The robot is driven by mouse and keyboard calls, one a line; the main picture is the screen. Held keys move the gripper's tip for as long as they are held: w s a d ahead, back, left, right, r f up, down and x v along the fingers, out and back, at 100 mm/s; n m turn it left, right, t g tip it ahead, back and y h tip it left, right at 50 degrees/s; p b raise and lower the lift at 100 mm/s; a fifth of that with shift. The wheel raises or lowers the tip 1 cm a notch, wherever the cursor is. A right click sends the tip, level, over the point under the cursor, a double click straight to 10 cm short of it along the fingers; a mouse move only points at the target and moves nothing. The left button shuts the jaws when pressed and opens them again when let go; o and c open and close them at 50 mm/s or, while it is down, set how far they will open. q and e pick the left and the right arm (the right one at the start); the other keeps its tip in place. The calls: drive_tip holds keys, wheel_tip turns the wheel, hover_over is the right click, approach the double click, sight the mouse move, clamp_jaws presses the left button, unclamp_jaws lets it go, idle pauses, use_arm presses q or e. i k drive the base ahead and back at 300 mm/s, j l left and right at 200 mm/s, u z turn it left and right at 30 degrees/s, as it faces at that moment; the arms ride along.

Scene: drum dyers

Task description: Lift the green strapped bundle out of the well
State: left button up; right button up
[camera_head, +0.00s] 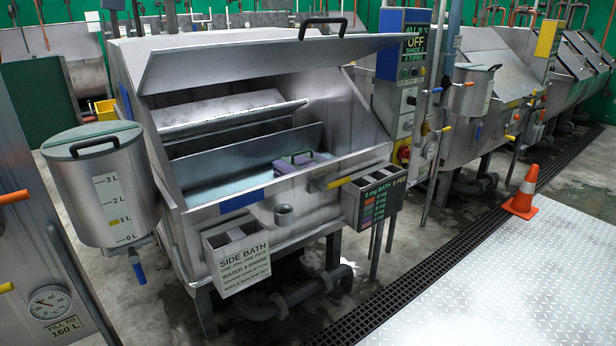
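A bundle (313,164) with a purple-grey body and a dark green strap (297,154) lies in the open well of the steel dyeing machine. It sits near the well's front right, with its strap standing up like a handle. The well's front wall and rim hide its lower part. Pale blue liquid (215,178) shows to its left, and a steel divider plate (245,147) stands behind it. The machine's lid (250,62) is raised above the well. Neither of my grippers is in view.
A measuring tank (100,190) hangs at the machine's left. A side bath box (237,255) and a dosing box (375,198) are on its front. A control panel (403,55) stands right. An orange cone (523,195) stands by the floor grating; the metal floor plate (510,290) is clear.

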sight(307, 159)
drive_tip(key=u, duration=0.25)
drive_tip(key=i+l+u, duration=0.55)
drive_tip(key=i+l, duration=0.15)
drive_tip(key=l, duration=0.15)
drive_tip(key=i+l+u, duration=0.15)
drive_tip(key=i+l, duration=0.2)
drive_tip(key=l, duration=0.25)
drive_tip(key=i+l+u, duration=0.15)
drive_tip(key=l, duration=0.15)
drive_tip(key=i+l, duration=0.1)
drive_tip(key=l, duration=0.25)
drive_tip(key=i+l, duration=0.15)
drive_tip(key=l, duration=0.2)
drive_tip(key=i+l, duration=0.15)
drive_tip(key=l, duration=0.15)
drive_tip(key=i+l, duration=0.2)
drive_tip(key=l, duration=0.15)
drive_tip(key=i+l, duration=0.15)
drive_tip(key=l, duration=0.2)
drive_tip(key=i+l+u, duration=0.1)
drive_tip(key=l, duration=0.2)
